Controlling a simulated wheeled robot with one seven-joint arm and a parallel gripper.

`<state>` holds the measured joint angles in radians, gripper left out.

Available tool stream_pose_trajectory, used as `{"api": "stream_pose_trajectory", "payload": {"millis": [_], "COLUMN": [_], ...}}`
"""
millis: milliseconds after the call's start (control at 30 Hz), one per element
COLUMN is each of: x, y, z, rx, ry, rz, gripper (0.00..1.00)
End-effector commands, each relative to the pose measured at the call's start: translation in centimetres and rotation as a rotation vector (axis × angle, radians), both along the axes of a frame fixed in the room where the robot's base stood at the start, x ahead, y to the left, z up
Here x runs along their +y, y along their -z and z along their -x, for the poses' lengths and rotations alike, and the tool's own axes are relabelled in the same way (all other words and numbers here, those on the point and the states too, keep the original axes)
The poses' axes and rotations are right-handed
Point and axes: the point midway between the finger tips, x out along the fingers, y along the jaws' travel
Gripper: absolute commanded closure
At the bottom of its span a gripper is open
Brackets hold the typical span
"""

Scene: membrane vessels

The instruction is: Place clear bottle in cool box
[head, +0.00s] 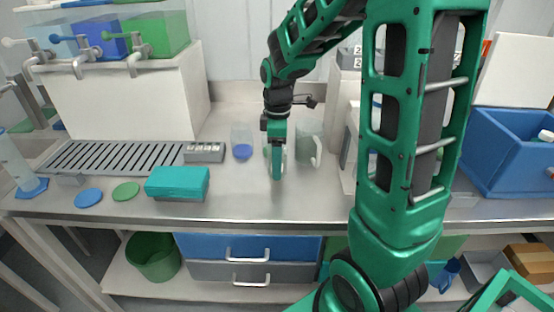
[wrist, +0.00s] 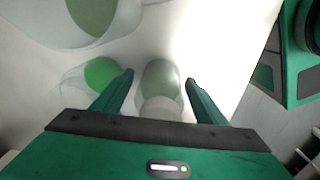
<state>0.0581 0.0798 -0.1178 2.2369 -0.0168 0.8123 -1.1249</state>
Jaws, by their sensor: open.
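In the wrist view a clear, greyish bottle (wrist: 158,82) with a pale end stands between the two open fingers of my gripper (wrist: 160,76). I cannot tell whether either finger touches it. In the head view my gripper (head: 277,160) points down over the middle of the bench, and it mostly hides what is between its fingers. The likely cool box is the blue box (head: 492,152) at the right end of the bench, with a white panel (head: 513,72) raised behind it. Some small items show inside it.
A clear handled beaker (head: 311,142) stands just right of my gripper, and a vessel with blue contents (head: 242,146) just left. A green-bottomed vessel (wrist: 101,73) is close to the left finger in the wrist view. A teal box (head: 178,182) lies further left.

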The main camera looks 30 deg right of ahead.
Motion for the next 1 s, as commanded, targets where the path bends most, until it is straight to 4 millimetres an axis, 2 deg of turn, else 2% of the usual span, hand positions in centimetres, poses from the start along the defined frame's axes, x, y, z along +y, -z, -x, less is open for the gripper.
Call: {"api": "stream_pose_trajectory", "payload": {"millis": [33, 67, 233, 300, 667, 767, 900, 1000], "x": [0.0, 0.0, 0.0, 0.0, 0.0, 0.0, 0.0, 2.1], "y": [0.0, 0.0, 0.0, 0.0, -0.7, -1.6, -4.1, -5.4], "z": [0.0, 0.0, 0.0, 0.0, 0.0, -0.1, -0.1, 0.5], "rx": [0.0, 0.0, 0.0, 0.0, -0.001, -0.002, -0.005, -0.003], "ry": [0.0, 0.0, 0.0, 0.0, 0.0, 0.0, -0.001, -0.007], "rz": [0.0, 0.0, 0.0, 0.0, 0.001, 0.0, 0.0, 0.0], "gripper": [0.34, 0.39, 0.79, 0.88, 0.88, 0.88, 0.88, 0.88]}}
